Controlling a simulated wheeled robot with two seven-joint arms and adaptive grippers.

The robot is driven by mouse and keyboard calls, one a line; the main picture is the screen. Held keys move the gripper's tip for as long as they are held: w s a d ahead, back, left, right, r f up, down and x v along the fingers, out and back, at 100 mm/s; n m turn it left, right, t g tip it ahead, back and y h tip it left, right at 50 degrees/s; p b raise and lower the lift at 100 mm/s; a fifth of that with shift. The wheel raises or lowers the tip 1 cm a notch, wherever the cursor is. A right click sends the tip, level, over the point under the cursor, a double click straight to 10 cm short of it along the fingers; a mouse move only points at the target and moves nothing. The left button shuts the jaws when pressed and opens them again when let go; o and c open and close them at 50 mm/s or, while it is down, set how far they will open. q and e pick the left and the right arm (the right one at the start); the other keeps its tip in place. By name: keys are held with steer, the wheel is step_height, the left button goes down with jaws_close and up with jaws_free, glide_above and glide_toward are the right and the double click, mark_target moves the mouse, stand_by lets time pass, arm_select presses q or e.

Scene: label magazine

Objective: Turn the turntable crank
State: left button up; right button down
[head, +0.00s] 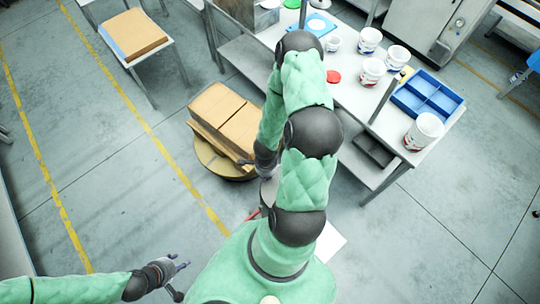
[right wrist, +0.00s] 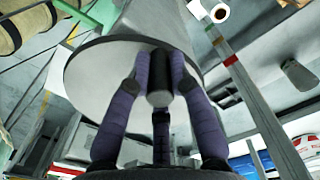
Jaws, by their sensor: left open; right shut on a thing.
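The round yellow-brown turntable (head: 207,160) stands on the floor left of the workbench, with cardboard (head: 225,115) stacked on it. My right gripper (head: 247,162) is at the turntable's right edge, mostly hidden by my own arm in the head view. In the right wrist view, its purple fingers (right wrist: 160,100) are shut around a short dark and grey cylindrical grip (right wrist: 160,85), which looks like the crank handle. A large grey round body (right wrist: 100,60) lies just beyond the fingers. My left gripper (head: 180,279) is open and empty, low at the left.
The workbench (head: 350,90) on the right bears white tubs (head: 372,71), a blue divided tray (head: 428,97) and a red disc (head: 333,76). A small table (head: 152,67) with cardboard stands at the upper left. The floor left of the turntable is clear.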

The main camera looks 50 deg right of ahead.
steer(key=shift+s+a+n, duration=0.2)
steer(key=shift+a+n, duration=0.9)
steer(key=shift+n, duration=0.3)
steer(key=c, duration=1.1)
jaws_free()
steer(key=shift+r, duration=3.7)
steer(key=shift+a, duration=0.1)
